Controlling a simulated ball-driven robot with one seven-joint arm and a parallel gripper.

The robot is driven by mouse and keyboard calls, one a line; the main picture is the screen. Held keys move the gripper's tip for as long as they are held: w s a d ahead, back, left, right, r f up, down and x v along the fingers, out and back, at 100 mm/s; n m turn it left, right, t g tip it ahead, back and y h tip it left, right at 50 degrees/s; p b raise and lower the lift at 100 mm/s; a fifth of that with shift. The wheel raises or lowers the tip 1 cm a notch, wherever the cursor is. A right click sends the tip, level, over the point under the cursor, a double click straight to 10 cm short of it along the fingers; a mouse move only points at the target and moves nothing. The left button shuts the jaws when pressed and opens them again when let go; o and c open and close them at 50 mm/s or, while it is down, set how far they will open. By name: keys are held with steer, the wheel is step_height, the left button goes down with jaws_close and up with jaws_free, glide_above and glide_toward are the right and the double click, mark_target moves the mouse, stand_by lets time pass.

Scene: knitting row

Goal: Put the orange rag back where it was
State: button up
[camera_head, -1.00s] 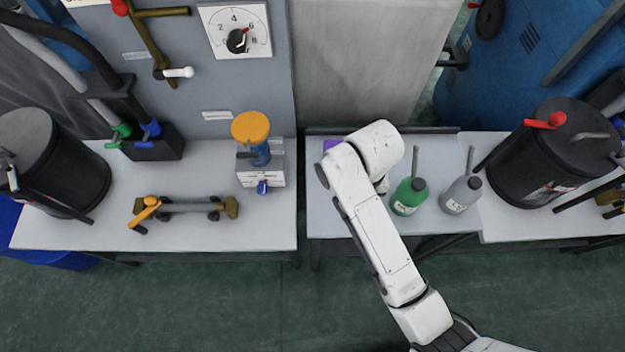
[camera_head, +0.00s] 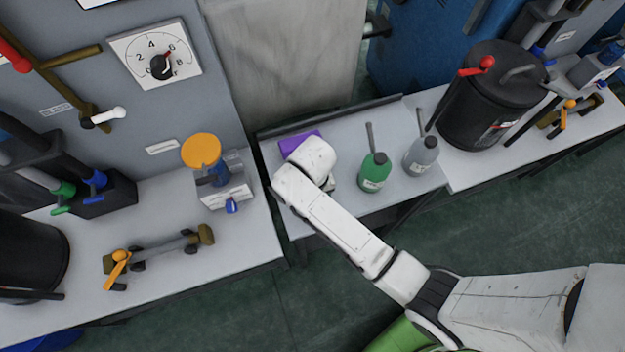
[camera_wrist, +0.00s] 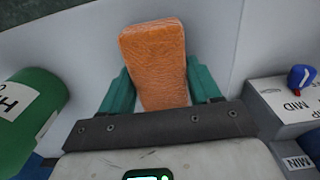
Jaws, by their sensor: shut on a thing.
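The orange rag (camera_wrist: 155,65) is a folded, textured block in the wrist view. My gripper (camera_wrist: 160,88) has its two teal fingers on either side of the rag and is shut on it. A pale surface lies behind the rag; I cannot tell whether the rag touches it. In the head view my white arm hides the gripper and the rag. The arm's end is over the middle table (camera_head: 402,185), beside a purple item (camera_head: 297,142).
A green bottle (camera_head: 375,173) and a grey bottle (camera_head: 421,157) stand right of my arm. A box with an orange disc (camera_head: 201,151) stands on the left table. The green bottle (camera_wrist: 30,115) and a box with a blue knob (camera_wrist: 301,77) flank my gripper. A black drum (camera_head: 490,95) stands farther right.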

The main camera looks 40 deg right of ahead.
steer(key=shift+f, duration=0.15)
steer(key=o, duration=1)
step_height(320, 180, up, 12)
steer(key=s+d+n, duration=0.1)
steer(key=s+d, duration=0.1)
steer(key=s, duration=0.3)
steer(key=s+d+n, duration=0.1)
steer(key=s+d, duration=0.2)
steer(key=s, duration=0.3)
steer(key=s+d+n+t, duration=0.1)
steer(key=s+d, duration=0.1)
steer(key=s, duration=0.3)
steer(key=shift+s+d+f, duration=0.2)
steer(key=shift+d, duration=0.2)
